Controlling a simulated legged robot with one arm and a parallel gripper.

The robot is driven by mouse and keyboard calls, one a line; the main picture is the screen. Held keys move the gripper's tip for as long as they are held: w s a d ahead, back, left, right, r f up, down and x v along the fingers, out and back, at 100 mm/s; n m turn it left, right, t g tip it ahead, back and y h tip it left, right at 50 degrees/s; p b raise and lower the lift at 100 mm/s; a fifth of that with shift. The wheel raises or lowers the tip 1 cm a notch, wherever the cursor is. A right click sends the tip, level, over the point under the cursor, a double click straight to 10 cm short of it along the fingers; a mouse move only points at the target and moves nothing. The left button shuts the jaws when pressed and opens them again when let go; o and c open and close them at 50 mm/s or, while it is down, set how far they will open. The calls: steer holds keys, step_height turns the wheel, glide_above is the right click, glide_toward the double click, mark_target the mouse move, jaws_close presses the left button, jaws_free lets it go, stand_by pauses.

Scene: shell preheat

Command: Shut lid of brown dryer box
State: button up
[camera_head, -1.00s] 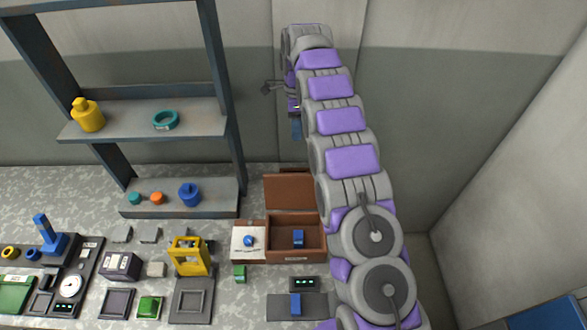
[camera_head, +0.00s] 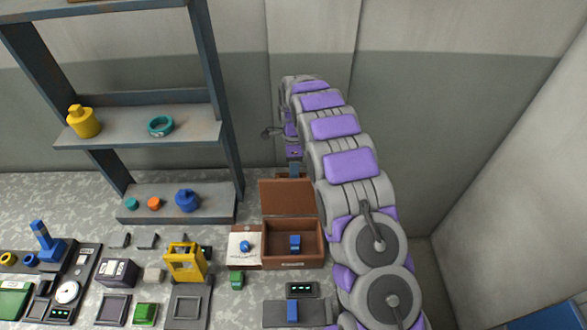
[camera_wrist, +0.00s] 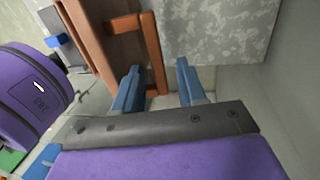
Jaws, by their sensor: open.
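The brown dryer box (camera_head: 292,262) stands on the counter with its lid (camera_head: 286,197) raised at the back. A blue block (camera_head: 295,242) lies inside it. My gripper (camera_head: 291,173) is at the lid's upper back edge, its tips partly hidden behind the lid. In the wrist view the gripper (camera_wrist: 158,80) is open, its two blue fingers pointing toward the brown lid (camera_wrist: 88,45). A brown handle-like bracket (camera_wrist: 153,50) on the lid lies just beyond and between the fingers. I cannot tell whether they touch.
A white tray section (camera_head: 242,252) with a blue knob-like piece adjoins the box on the left. A yellow frame (camera_head: 185,263) and a dark shelf rack (camera_head: 140,125) stand further left. A small display (camera_head: 301,289) sits in front. The wall is close behind.

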steer(key=shift+a+f, duration=0.15)
steer(key=shift+f, duration=0.05)
steer(key=shift+a+f, duration=0.1)
steer(key=shift+a, duration=0.8)
steer(key=shift+c, duration=0.5)
steer(key=shift+s+d, duration=0.1)
steer(key=shift+d, duration=0.65)
steer(key=c, duration=0.6)
steer(key=shift+a, duration=0.1)
jaws_close()
steer(key=shift+a, duration=0.15)
